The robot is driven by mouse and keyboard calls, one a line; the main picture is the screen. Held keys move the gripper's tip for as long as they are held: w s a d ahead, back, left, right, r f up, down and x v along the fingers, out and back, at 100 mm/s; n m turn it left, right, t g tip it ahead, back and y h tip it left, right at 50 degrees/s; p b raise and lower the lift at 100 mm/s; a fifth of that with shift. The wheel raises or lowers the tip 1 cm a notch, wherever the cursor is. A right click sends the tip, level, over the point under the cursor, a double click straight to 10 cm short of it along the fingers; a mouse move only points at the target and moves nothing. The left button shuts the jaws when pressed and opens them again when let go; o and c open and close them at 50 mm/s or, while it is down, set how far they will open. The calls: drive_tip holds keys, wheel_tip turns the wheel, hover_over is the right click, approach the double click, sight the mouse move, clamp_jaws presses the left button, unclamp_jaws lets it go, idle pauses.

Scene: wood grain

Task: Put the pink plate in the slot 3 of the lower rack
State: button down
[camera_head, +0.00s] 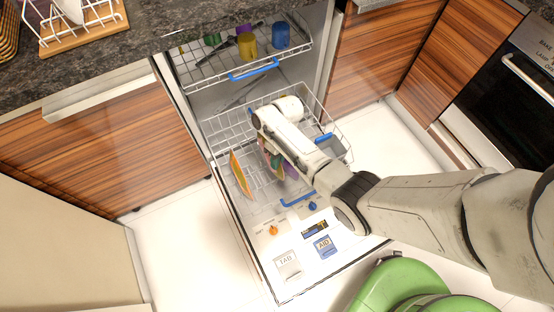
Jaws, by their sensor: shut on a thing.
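My arm reaches in from the right over the pulled-out lower rack (237,132) of a dishwasher. The white end of my arm, with my gripper (289,108), is above the rack's right-middle part. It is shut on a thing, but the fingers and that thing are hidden. A pinkish-purple piece (291,171) shows beside my forearm, low over the rack; I cannot tell whether it is the pink plate. A green piece (276,160) shows next to it, partly covered by my arm. An orange-yellow plate (240,174) stands on edge in the rack's left part. I cannot make out slot numbers.
The upper rack (205,75) holds a yellow cup (247,46), a blue cup (280,36), and purple and green items. The open door (300,255) lies in front with detergent items on it. A grey basket (333,147) is at the rack's right. A green seat (405,288) stands at the bottom.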

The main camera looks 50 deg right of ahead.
drive_tip(key=shift+f+b, duration=2.9)
drive_tip(key=shift+f, duration=0.65)
drive_tip(key=c, duration=1.1)
unclamp_jaws()
drive_tip(key=shift+r, duration=0.1)
drive_tip(key=p+v, duration=0.3)
drive_tip(key=v, duration=0.7)
drive_tip(key=shift+w+d+r, duration=0.1)
drive_tip(key=shift+d+r, duration=0.05)
drive_tip(key=shift+r, duration=0.15)
